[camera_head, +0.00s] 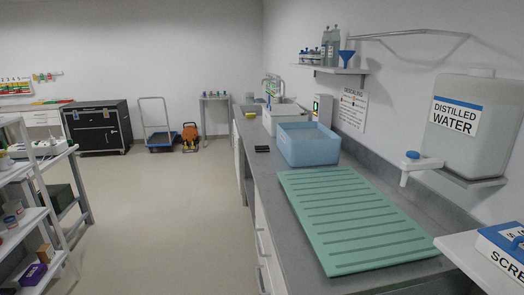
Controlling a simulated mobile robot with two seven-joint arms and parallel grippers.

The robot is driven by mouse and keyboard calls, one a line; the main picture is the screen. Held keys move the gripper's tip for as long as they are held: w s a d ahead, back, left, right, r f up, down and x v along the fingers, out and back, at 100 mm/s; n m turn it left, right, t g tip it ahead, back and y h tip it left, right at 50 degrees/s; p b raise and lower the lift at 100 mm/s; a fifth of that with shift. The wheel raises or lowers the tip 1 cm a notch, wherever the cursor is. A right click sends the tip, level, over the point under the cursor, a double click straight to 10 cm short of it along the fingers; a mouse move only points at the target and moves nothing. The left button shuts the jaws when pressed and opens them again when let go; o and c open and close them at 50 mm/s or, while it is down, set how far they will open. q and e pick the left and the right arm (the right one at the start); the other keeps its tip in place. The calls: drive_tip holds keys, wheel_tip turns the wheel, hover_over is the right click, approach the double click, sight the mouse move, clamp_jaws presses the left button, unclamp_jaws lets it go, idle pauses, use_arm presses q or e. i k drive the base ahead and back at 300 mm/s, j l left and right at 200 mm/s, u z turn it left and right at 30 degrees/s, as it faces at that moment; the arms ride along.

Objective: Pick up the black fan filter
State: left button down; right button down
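A small flat black object (262,149) lies on the grey counter (262,190), left of the blue tub and near the counter's front edge. It may be the black fan filter, but it is too small to tell for sure. Neither of my grippers is in view.
A blue tub (308,145) and a green ribbed mat (350,215) sit on the counter. A distilled water tank (457,125) hangs on the right wall. Shelving (30,215) stands at the left. A cart (155,122) and black cabinet (98,127) stand behind open floor.

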sight(265, 148)
drive_tip(key=k+l+z, duration=0.1)
drive_tip(key=k+z, duration=0.15)
drive_tip(key=k, duration=0.4)
drive_tip(key=i+z, duration=0.1)
drive_tip(key=z, duration=1.5)
drive_tip(key=i+j, duration=0.15)
drive_tip(key=j, duration=0.35)
drive_tip(key=i+j, duration=0.1)
drive_tip(key=j, duration=0.4)
drive_tip(key=i+j, duration=0.15)
drive_tip(key=j, duration=0.3)
drive_tip(key=i+j+z, duration=0.1)
drive_tip(key=j, duration=0.4)
drive_tip(key=i+j, duration=0.15)
drive_tip(key=j, duration=0.35)
drive_tip(key=i+j, duration=0.1)
drive_tip(key=j, duration=0.4)
drive_tip(key=i+j, duration=0.1)
drive_tip(key=j, duration=0.4)
drive_tip(key=i+j, duration=0.15)
drive_tip(key=j, duration=0.35)
drive_tip(key=z, duration=0.05)
